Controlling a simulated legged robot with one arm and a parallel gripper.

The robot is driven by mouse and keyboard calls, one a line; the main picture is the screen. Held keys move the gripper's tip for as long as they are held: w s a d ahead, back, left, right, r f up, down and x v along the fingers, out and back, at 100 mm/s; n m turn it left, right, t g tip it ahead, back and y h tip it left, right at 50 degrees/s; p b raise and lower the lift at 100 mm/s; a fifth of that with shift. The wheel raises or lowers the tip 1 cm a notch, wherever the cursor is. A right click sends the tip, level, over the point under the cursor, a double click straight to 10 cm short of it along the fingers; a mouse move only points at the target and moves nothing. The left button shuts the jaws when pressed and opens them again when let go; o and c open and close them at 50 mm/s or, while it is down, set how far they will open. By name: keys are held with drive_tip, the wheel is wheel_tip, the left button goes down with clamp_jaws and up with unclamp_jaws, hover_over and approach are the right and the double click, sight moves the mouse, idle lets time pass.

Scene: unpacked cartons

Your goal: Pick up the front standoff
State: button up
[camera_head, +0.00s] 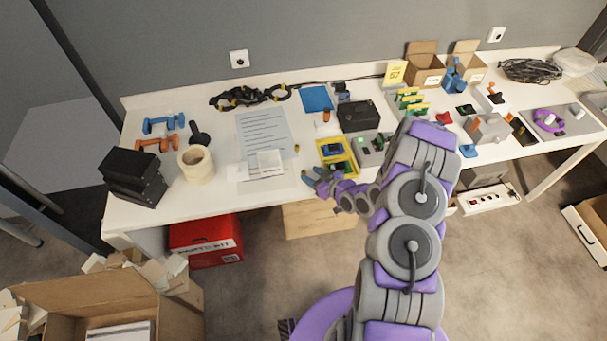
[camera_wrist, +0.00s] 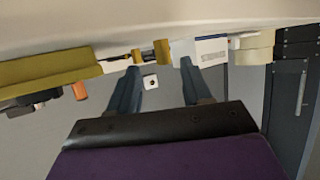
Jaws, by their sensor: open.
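One brass standoff (camera_head: 297,148) stands on the white table in the head view, right of the paper sheet. In the wrist view, where the table shows at the top, two brass pieces appear side by side, a left one (camera_wrist: 140,55) and a right one (camera_wrist: 161,50). Which is the front standoff I cannot tell for sure. My gripper (camera_head: 305,175) is low over the table's front part, left of the yellow tray. In the wrist view my gripper (camera_wrist: 159,64) is open, with the brass pieces seen between its blue fingertips. Nothing is held.
The yellow tray (camera_head: 352,168) is close on the right of my gripper. The paper sheet (camera_head: 262,128) lies behind. A black box (camera_head: 358,116) stands farther back.

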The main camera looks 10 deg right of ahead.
sight(305, 172)
drive_tip(key=shift+a+b+x, duration=0.25)
drive_tip(key=shift+b+x, duration=0.5)
drive_tip(key=shift+x, duration=1.7)
drive_tip(key=shift+s+r, duration=0.1)
drive_tip(key=shift+c, duration=0.3)
clamp_jaws()
